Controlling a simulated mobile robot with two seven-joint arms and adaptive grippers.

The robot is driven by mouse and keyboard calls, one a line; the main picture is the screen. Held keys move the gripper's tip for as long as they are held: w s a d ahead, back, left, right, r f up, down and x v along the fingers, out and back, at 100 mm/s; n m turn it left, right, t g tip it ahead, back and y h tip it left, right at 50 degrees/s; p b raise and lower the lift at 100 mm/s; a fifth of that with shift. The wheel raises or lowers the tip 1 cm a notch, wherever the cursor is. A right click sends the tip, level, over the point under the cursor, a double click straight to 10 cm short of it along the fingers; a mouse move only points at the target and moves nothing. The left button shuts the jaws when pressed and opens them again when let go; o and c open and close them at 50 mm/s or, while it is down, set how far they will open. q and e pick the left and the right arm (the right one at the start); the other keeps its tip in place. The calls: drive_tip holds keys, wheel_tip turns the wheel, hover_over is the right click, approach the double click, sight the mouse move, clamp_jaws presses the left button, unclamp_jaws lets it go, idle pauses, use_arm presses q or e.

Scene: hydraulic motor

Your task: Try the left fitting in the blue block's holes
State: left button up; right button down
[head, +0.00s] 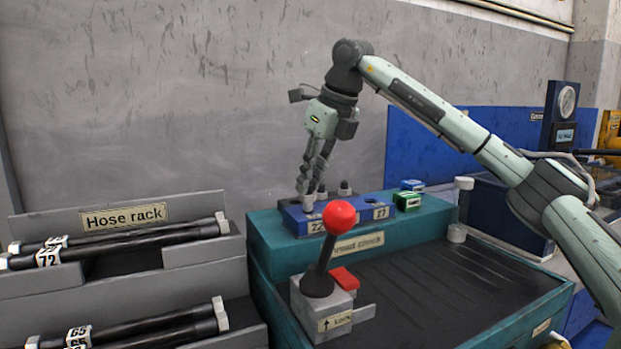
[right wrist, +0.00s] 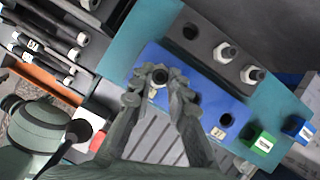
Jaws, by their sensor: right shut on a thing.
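My right gripper (head: 306,188) points down over the blue block (head: 291,217), its fingers shut on the left fitting (head: 308,204). In the right wrist view my right gripper (right wrist: 160,78) holds the fitting (right wrist: 160,74) at the left end of the blue block (right wrist: 204,84), by the leftmost hole position. Whether the fitting is seated in that hole or just above it, I cannot tell. Dark holes show farther right along the block. Two other fittings (right wrist: 225,53) (right wrist: 253,74) stand in a grey rack behind it, beside an empty hole. My left gripper is not in view.
A red-knobbed lever (head: 338,217) stands in front of the block on the teal bench (head: 284,256). Green (head: 407,201) and blue (head: 412,185) small boxes sit right of the block. A hose rack (head: 125,215) is at left. The dark bench tray at front right is clear.

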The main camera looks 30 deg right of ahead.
drive_tip(key=shift+f+b, duration=0.3)
drive_tip(key=shift+f, duration=0.25)
drive_tip(key=shift+r, duration=0.1)
idle(0.3)
drive_tip(key=shift+r+p, duration=2.4)
drive_tip(key=shift+r, duration=0.1)
drive_tip(key=shift+f, duration=0.1)
